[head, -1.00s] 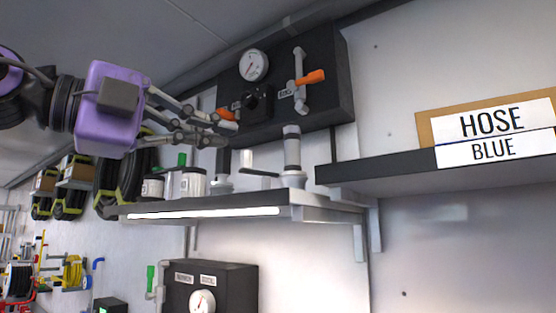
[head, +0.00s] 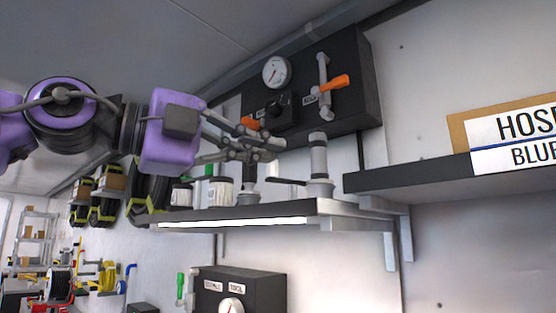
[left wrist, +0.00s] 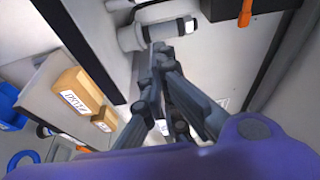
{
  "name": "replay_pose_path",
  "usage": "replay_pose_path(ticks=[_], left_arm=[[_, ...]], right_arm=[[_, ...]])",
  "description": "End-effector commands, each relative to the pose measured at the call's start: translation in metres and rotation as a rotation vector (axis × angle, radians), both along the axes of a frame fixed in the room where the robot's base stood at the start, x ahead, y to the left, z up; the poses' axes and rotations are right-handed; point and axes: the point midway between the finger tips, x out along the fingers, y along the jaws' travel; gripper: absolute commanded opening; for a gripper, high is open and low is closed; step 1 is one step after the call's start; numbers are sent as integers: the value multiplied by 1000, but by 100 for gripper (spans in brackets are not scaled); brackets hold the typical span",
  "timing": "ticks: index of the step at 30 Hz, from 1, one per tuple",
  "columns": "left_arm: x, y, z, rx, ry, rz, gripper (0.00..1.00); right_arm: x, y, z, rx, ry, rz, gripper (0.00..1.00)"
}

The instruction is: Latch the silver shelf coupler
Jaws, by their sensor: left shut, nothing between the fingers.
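The silver shelf coupler (head: 319,163) stands upright on the shelf (head: 270,211), with a dark lever (head: 288,181) sticking out to its left at its lower part. My left gripper (head: 277,149) is shut and empty, its fingertips just left of the coupler's upper body and above the lever in the head view. In the left wrist view, the shut fingertips (left wrist: 158,49) lie close beside a silver cylinder (left wrist: 158,32), seemingly the coupler; I cannot tell if they touch. My right gripper is not in view.
Behind is a black wall panel (head: 352,75) with a gauge (head: 276,71) and an orange-handled valve (head: 335,82). White-labelled canisters (head: 220,192) stand left on the shelf. A dark shelf (head: 410,178) with a hose sign (head: 515,135) is at the right.

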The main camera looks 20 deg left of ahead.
Motion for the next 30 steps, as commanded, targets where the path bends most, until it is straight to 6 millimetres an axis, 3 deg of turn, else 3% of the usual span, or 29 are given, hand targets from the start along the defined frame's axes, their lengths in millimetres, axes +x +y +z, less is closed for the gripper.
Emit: replay_pose_path(ticks=[22,30], left_arm=[[62,-44,-2,2,2,2,0],[69,-10,2,-2,-2,0,0]], right_arm=[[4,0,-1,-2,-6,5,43],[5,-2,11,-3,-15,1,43]])
